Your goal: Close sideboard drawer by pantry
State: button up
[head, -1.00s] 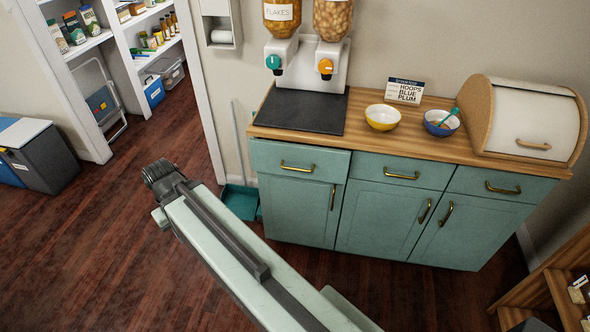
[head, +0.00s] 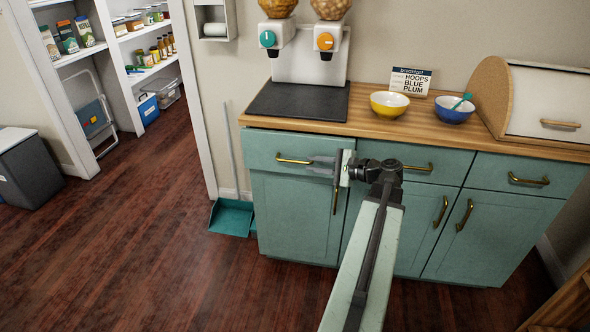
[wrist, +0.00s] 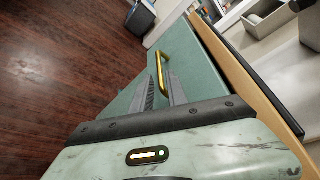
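The sideboard drawer nearest the pantry (head: 266,151) is the left one in the teal top row. Its front appears to stand slightly proud of its neighbours; the exact gap is hard to see. It has a brass bar handle (head: 294,160), which also shows in the wrist view (wrist: 163,72).
The sideboard's wooden top (head: 370,126) carries a black mat (head: 298,101), a yellow bowl (head: 389,105), a blue bowl (head: 452,112) and a bread box (head: 545,100). A teal dustpan (head: 231,218) stands at the sideboard's left.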

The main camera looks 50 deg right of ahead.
aim_at(298, 162)
jog(key=b+x, duration=0.1)
jog(key=x, duration=0.7)
jog(key=shift+b, duration=0.3)
grip_shut()
dwell(1.0)
